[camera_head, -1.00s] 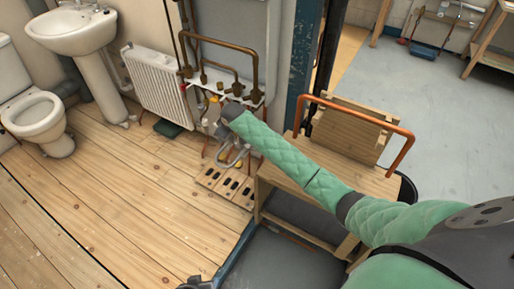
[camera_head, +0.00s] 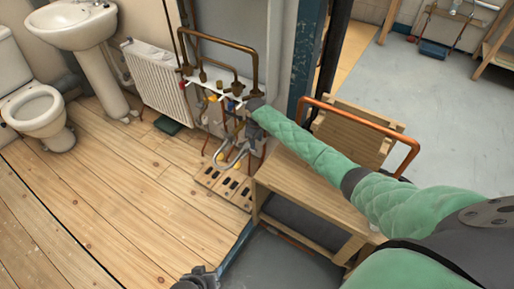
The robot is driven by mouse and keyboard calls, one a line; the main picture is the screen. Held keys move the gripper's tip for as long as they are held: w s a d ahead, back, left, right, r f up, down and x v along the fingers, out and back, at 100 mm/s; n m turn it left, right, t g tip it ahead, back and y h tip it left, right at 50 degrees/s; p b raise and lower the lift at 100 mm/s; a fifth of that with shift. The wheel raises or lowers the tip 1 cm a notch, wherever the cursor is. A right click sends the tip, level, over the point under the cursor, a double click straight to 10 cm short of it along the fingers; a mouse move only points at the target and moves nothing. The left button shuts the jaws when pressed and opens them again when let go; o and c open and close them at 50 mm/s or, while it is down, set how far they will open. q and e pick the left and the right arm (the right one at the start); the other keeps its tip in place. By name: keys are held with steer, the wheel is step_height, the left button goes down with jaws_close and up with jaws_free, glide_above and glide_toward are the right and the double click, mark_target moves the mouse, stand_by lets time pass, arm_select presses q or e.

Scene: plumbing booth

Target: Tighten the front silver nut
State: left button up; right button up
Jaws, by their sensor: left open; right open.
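The pipework (camera_head: 222,85) is at the wall, with copper pipes, brass fittings and small red, yellow and blue parts. A grey bent pipe (camera_head: 226,152) hangs below it. I cannot make out the front silver nut; it is too small or hidden at this size. My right arm reaches in from the right, and my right gripper (camera_head: 240,133) is open beside the lower fittings, on their right. Its fingers are small and hard to separate from the pipes. My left gripper (camera_head: 197,279) shows at the bottom edge, open, low and far from the pipework.
A slotted block (camera_head: 222,185) lies on the floor under the pipes. A radiator (camera_head: 155,78) is to the left.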

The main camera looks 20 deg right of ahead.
mark_target(256, 150)
step_height(256, 150, down, 6)
steer(key=shift+r, duration=0.15)
stand_by(0.3)
